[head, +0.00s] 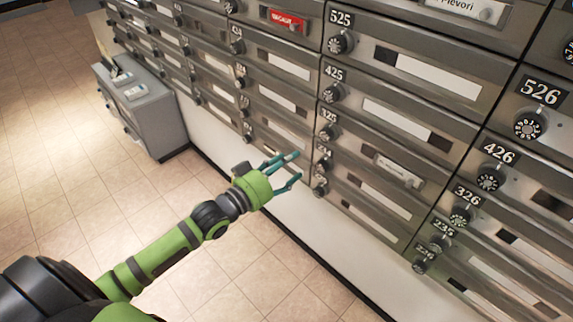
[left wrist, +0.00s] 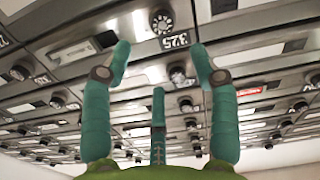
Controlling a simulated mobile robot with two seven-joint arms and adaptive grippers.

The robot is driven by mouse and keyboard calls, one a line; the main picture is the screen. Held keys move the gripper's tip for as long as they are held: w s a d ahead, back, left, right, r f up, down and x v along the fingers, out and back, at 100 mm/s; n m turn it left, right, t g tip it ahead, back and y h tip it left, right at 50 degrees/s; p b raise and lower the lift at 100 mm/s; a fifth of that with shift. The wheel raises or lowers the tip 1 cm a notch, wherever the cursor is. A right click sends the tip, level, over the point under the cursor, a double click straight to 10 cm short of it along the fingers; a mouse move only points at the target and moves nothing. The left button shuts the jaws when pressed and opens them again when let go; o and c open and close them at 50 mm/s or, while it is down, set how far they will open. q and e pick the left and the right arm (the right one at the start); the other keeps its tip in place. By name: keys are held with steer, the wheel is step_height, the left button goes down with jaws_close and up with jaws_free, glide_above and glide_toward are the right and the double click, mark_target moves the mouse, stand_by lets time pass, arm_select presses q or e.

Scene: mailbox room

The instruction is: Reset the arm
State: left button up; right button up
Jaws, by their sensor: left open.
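My left arm (head: 190,232) is green and black and reaches from the lower left toward the mailbox wall in the head view. My left gripper (head: 291,166) has teal fingers and is open and empty near the lower rows, close to the small knobs. In the left wrist view its fingers (left wrist: 160,58) stand wide apart with nothing between them. A dial with the number plate 325 (left wrist: 175,41) shows beyond the fingertips. I cannot tell whether the fingers touch the mailboxes. My right gripper is not in view.
The metal mailbox wall (head: 432,118) fills the right side, with protruding dials such as the one at 525 (head: 340,42). A grey cabinet (head: 150,112) stands at the back left. The tiled floor (head: 50,180) at left is clear.

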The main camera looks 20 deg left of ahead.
arm_select(q)
steer(key=s+a+f+g+y+p, duration=0.15)
steer(key=s+f, duration=0.25)
steer(key=f, duration=0.5)
steer(key=s+a+f+n+g+y+p, duration=0.1)
steer(key=s+a+f+g+y, duration=0.15)
steer(key=f, duration=0.75)
steer(key=s+a+f+g+y+p, duration=0.1)
steer(key=s+a+f+g+p, duration=0.2)
steer(key=f, duration=0.6)
steer(key=s+d+f+g, duration=0.2)
steer(key=s+f, duration=0.3)
steer(key=s, duration=0.6)
steer(key=s+d+f+m+g+p, duration=0.1)
steer(key=s+d+f+g, duration=0.2)
steer(key=s, duration=0.9)
steer(key=s+d+f+g+y, duration=0.1)
steer(key=s+f+g, duration=0.3)
steer(key=s+f, duration=0.4)
steer(key=s+d, duration=0.1)
steer(key=s, duration=0.3)
steer(key=shift+d+m+p, duration=0.25)
steer(key=shift+m+p, duration=0.05)
steer(key=shift+p, duration=0.1)
